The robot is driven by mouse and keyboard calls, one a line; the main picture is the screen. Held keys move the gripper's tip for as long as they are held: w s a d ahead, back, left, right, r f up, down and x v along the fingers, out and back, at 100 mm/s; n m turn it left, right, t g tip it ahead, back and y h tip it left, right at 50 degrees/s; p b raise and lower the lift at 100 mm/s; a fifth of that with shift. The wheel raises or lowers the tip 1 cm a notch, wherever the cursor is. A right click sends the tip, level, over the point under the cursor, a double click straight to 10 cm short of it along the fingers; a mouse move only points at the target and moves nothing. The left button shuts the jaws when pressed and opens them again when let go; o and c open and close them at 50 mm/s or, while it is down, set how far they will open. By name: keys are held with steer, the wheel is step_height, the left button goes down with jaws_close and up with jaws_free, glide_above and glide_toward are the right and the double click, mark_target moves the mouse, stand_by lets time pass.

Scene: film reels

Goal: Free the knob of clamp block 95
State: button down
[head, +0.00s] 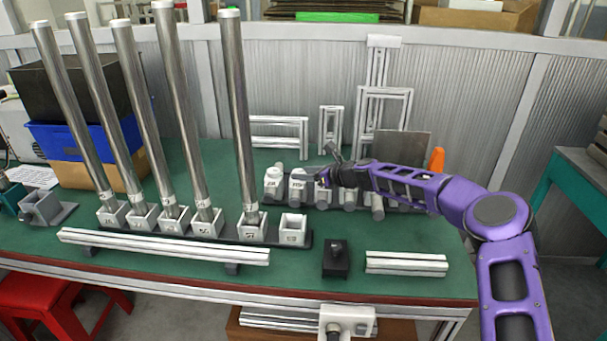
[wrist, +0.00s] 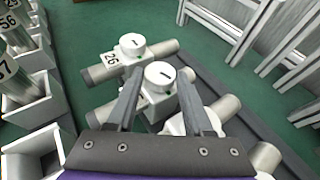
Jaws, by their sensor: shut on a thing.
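A row of pale clamp blocks with round white knobs stands on a dark rail at the middle right of the bench. My gripper (head: 309,174) is at this row. In the wrist view my gripper (wrist: 160,88) has its two fingers on either side of a white knob (wrist: 160,73) with a dark line on top, and is shut on it. The clamp block (wrist: 158,107) under that knob is partly hidden and I cannot read its number. Beside it, farther off, is another clamp block (wrist: 131,50) with a label that looks like 26.
Several tall steel tubes (head: 243,120) stand in white sockets left of my gripper. One socket (head: 293,230) is empty. A black block (head: 336,262) and aluminium bars (head: 406,262) lie in front. Aluminium frames (head: 384,115) stand behind the clamp row.

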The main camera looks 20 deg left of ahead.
steer(key=shift+w+n+g+y, duration=0.25)
steer(key=shift+n+g+y, duration=0.15)
steer(key=shift+n+g, duration=0.65)
steer(key=shift+w+n+g, duration=0.15)
steer(key=shift+n+g, duration=0.7)
steer(key=shift+g, duration=0.2)
steer(key=c, duration=0.6)
jaws_free()
steer(key=shift+d, duration=0.15)
steer(key=p+v, duration=0.2)
steer(key=v, duration=1.5)
steer(key=shift+d, duration=0.15)
